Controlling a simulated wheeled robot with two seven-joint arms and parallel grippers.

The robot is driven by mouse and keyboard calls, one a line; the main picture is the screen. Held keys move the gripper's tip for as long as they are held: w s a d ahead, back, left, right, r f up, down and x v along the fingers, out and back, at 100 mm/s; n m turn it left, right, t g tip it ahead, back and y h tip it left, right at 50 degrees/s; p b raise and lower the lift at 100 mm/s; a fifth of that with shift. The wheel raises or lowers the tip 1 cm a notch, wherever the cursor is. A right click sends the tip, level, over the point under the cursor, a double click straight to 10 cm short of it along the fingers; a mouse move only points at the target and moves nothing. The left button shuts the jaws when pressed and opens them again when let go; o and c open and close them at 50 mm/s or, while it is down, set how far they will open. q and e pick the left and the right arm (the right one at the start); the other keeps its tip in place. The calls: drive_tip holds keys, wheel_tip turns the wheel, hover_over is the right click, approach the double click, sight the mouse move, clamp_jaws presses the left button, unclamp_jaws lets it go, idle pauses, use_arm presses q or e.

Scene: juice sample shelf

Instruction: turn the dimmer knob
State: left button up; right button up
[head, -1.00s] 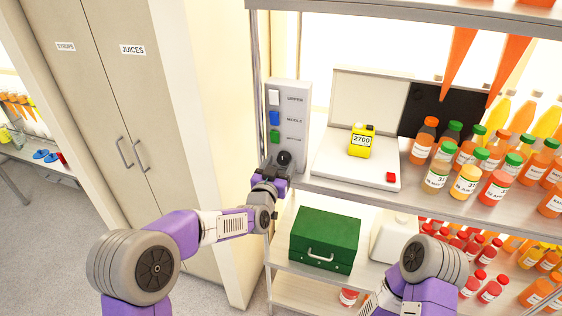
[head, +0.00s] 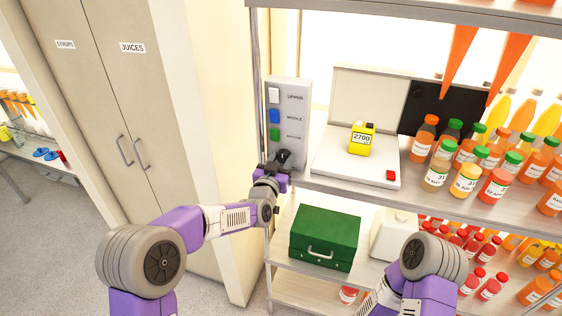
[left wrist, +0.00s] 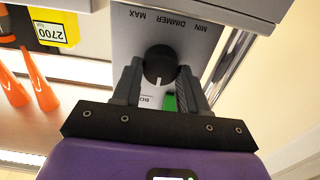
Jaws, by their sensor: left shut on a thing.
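The dimmer knob (left wrist: 159,64) is round and black, with a white mark, on a grey switch panel (head: 289,98). In the left wrist view the panel is lettered MAX, DIMMER and MIN, and the knob's white mark points toward the gripper side. My left gripper (left wrist: 160,80) has its two fingers on either side of the knob, shut on it. In the head view my left gripper (head: 276,166) is at the panel's lower end and hides most of the knob. My right gripper is out of view; only part of that arm shows at the lower right.
White, blue and green switches sit above the knob on the panel. A shelf post (head: 258,95) stands just left of it. A white scale (head: 350,168) with a yellow 2700 block (head: 361,142) is to the right, with several bottles beyond. A green case (head: 325,235) is below.

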use_arm(q)
drive_tip(key=n+b, duration=0.4)
drive_tip(key=b, duration=0.1)
drive_tip(key=n+b, duration=0.4)
drive_tip(key=b, duration=0.1)
drive_tip(key=shift+a+f+n+b, duration=0.2)
drive_tip(key=shift+n+b, duration=0.1)
drive_tip(key=shift+n, duration=0.1)
drive_tip(key=n+b, duration=0.2)
drive_tip(key=n, duration=0.1)
drive_tip(key=shift+n+b, duration=0.85)
drive_tip(key=shift+n, duration=0.35)
drive_tip(key=shift+r, duration=0.1)
drive_tip(key=o, duration=1)
drive_tip(key=shift+o, duration=0.2)
drive_tip(key=b+v, duration=0.1)
drive_tip(key=v, duration=0.6)
drive_tip(key=shift+s, duration=0.2)
